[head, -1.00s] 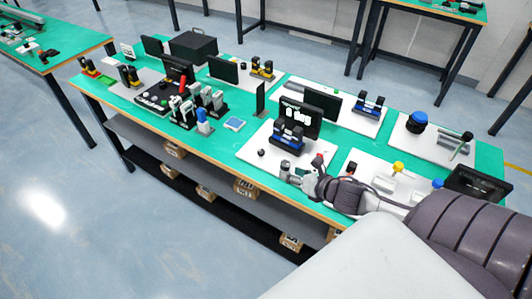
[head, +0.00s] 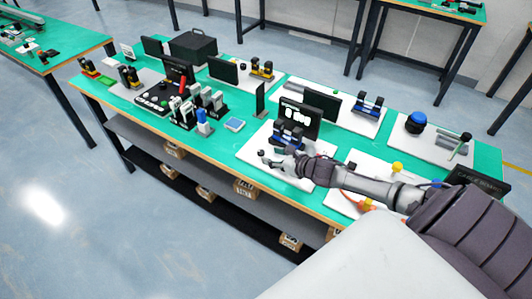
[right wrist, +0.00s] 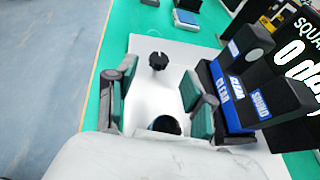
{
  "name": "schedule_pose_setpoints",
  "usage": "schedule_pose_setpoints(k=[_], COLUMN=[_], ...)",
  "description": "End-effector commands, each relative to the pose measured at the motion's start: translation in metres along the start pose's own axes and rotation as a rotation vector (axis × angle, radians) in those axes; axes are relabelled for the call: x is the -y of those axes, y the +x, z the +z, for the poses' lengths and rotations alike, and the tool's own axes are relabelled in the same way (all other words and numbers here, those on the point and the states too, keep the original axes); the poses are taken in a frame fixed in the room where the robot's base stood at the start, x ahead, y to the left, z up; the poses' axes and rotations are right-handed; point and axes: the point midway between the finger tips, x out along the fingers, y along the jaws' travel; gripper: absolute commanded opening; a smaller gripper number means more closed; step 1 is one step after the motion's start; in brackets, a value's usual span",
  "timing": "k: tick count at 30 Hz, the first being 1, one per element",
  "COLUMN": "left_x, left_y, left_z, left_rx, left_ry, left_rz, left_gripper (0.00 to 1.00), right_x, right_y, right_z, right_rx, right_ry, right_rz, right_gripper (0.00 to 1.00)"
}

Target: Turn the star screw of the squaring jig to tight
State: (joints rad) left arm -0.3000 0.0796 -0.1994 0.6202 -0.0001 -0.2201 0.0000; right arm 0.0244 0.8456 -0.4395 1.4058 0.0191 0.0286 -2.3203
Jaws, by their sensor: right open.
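The star screw (right wrist: 158,61) is a small black lobed knob standing on the white board of the squaring jig. In the right wrist view it lies just beyond the tips of my right gripper (right wrist: 160,76), roughly midway between them. The gripper's two green-padded fingers are apart and hold nothing. In the head view my right gripper (head: 270,157) is low over the front left part of the board, and the screw is hard to make out there. The jig's blue labelled blocks (right wrist: 232,95) stand right of the fingers. My left gripper is not in view.
A black display (head: 299,117) reading 0 deg stands behind the jig. A dark round piece (right wrist: 165,124) shows low between the fingers. A small blue-screened device (head: 234,124) lies left of the board. More fixtures stand along the green table.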

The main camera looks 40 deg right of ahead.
Motion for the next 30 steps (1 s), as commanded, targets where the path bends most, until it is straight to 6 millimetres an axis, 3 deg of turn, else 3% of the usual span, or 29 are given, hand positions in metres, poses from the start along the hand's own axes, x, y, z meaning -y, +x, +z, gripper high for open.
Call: schedule_pose_setpoints(k=[3,9,20,27,30], left_x=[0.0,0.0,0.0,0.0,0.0], left_y=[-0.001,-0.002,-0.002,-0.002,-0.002], left_z=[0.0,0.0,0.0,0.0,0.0], left_rx=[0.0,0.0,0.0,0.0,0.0], left_ry=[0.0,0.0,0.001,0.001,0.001], left_rz=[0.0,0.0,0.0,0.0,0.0], left_gripper=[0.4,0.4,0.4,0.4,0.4], right_x=[0.0,0.0,0.0,-0.001,0.0], right_y=[0.018,0.035,0.039,0.038,0.038], right_z=[0.002,0.001,0.001,0.001,0.001], right_rx=[0.003,0.001,0.001,0.001,0.001], right_ry=[0.0,-0.001,-0.001,-0.001,-0.001], right_rz=[0.0,0.0,0.001,0.001,0.001], right_gripper=[0.53,0.53,0.53,0.13,0.0])
